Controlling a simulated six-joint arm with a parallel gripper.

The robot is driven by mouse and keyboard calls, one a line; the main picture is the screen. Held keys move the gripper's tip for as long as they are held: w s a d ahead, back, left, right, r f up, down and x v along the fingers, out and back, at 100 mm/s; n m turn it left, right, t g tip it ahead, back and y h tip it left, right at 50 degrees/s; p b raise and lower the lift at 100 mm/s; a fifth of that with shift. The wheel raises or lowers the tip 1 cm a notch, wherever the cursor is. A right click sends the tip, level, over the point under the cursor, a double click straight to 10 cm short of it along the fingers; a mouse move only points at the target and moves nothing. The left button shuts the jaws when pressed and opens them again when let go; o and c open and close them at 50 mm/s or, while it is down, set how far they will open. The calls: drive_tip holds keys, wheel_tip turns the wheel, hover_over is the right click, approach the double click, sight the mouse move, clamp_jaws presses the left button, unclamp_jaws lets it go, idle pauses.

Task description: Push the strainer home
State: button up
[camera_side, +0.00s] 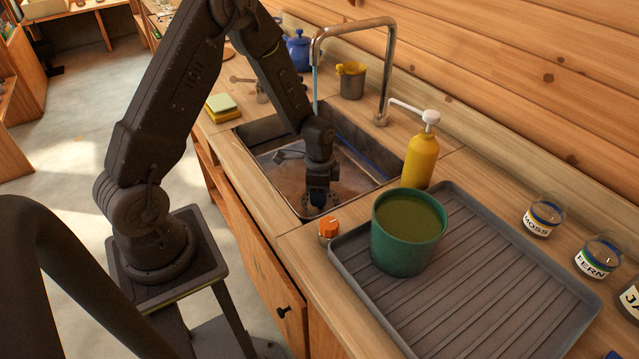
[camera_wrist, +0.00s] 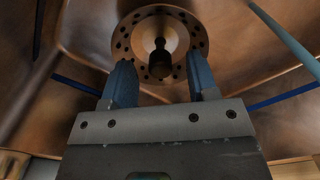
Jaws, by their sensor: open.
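The strainer (camera_wrist: 146,30) is a round metal disc with a ring of dark holes and a dark knob (camera_wrist: 160,62) at its middle. It lies at the bottom of the sink (camera_side: 268,165); whether it sits flush or raised in the drain I cannot tell. My gripper (camera_wrist: 162,80) points down into the sink with its two blue fingers apart, one on each side of the strainer's near part in the wrist view. Nothing is between the fingers but the view of the knob. In the side view my gripper (camera_side: 318,198) is low in the basin and hides most of the strainer.
A curved faucet (camera_side: 345,25) arches over the sink, with a thin blue streak below its spout. A yellow pump bottle (camera_side: 420,160), a green pot (camera_side: 390,250) on a ribbed grey tray (camera_side: 500,290) and an orange-topped jar (camera_side: 328,228) stand right of the basin. Sink walls surround my gripper.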

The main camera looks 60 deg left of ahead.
wheel_tip(320, 180, up, 14)
drive_tip(key=f, duration=0.1)
drive_tip(key=s+d+r+n+t, duration=0.2)
drive_tip(key=s+d+r, duration=0.3)
drive_tip(key=s+r, duration=0.3)
drive_tip(key=s+d+r+n+t, duration=0.3)
drive_tip(key=s+d+r+n, duration=0.2)
drive_tip(key=s+r, duration=0.3)
drive_tip(key=shift+s+d+r+n+t, duration=0.25)
drive_tip(key=shift+s+d+n+t, duration=0.05)
drive_tip(key=shift+s, duration=0.2)
drive_tip(key=shift+c, duration=0.4)
